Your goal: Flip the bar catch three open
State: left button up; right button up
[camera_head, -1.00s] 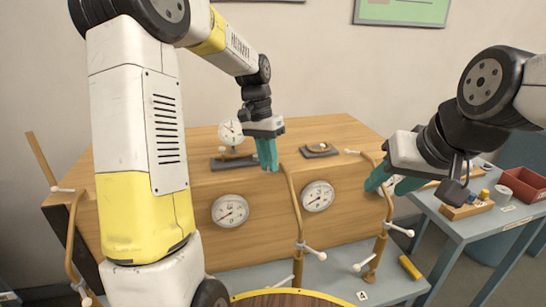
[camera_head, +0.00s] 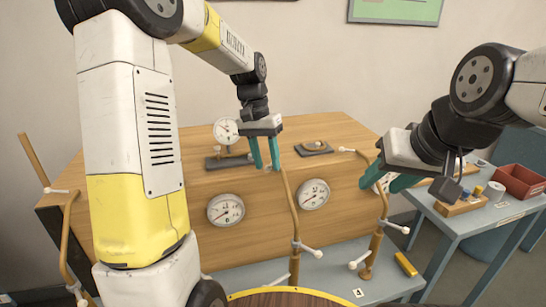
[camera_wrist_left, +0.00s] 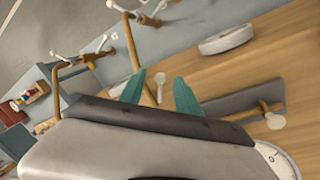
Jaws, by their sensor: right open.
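Several bent brass bars with white-tipped handles stand along the wooden box front: a left bar (camera_head: 68,235), a middle bar (camera_head: 292,205) and a right bar (camera_head: 378,240). I cannot read which is number three. My left gripper (camera_head: 265,152) is open and empty, pointing down by the top of the middle bar. In the left wrist view, its teal fingers (camera_wrist_left: 160,92) are apart, with a white knob (camera_wrist_left: 159,79) showing in the gap; contact is unclear.
The wooden box (camera_head: 170,220) carries round gauges (camera_head: 226,210) and (camera_head: 314,194), plus small fittings on top (camera_head: 314,148). A card marked 4 (camera_head: 358,293) and a yellow block (camera_head: 405,264) lie in front. A side table (camera_head: 470,225) at right holds a red bin (camera_head: 520,182).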

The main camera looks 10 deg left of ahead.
pick_arm(q)
notch_tip(320, 180, up, 8)
jog(key=a, duration=0.1)
jog(key=shift+w+a+f, duration=0.2)
jog(key=shift+w+f, duration=0.05)
jog(key=shift+s, duration=0.1)
jog(key=s+a+r+n+t, duration=0.1)
jog(key=s+t, duration=0.2)
jog(key=s, duration=0.7)
jog(key=s+a+r+n+t, duration=0.1)
jog(key=s+n+t, duration=0.1)
jog(key=s, duration=0.9)
jog(key=shift+a+t, duration=0.35)
jog(key=shift+t, duration=0.55)
jog(key=shift+s, duration=0.1)
